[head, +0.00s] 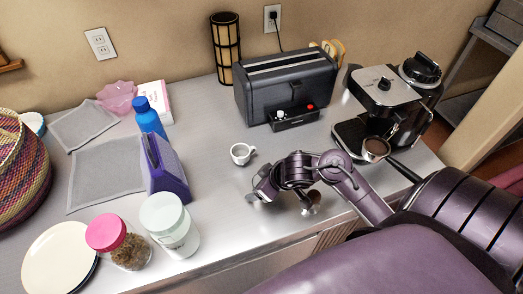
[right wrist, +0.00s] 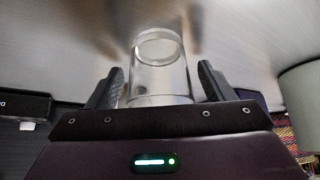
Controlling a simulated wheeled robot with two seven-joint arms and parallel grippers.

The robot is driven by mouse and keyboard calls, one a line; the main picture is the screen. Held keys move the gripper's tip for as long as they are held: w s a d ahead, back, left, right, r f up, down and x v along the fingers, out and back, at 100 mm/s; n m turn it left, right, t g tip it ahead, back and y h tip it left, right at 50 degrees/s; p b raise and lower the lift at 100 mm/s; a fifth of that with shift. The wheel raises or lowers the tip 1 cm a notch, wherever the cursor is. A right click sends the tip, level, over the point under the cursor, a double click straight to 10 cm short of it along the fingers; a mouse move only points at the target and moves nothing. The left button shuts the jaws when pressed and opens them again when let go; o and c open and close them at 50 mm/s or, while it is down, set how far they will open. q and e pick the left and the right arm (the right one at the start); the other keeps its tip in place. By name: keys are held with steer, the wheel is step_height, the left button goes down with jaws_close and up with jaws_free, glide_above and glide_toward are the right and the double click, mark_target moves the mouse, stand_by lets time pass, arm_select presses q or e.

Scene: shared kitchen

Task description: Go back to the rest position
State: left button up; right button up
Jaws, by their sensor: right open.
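In the right wrist view the two dark fingers of my right gripper (right wrist: 160,70) are apart. A clear glass (right wrist: 160,52) stands between and just beyond them in that view. I cannot tell whether a finger touches it. My left gripper is in neither view.
A black toaster (head: 288,88) and an espresso machine (head: 385,98) stand behind my right arm. Left of it are a pale-lidded jar (head: 168,224), a pink-lidded jar (head: 118,243), a purple carton (head: 166,168) and a blue bottle (head: 149,117). Bare counter surrounds the cup.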

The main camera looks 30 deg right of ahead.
steer(key=p+v, duration=0.2)
steer(key=v, duration=0.5)
steer(key=shift+r, duration=0.45)
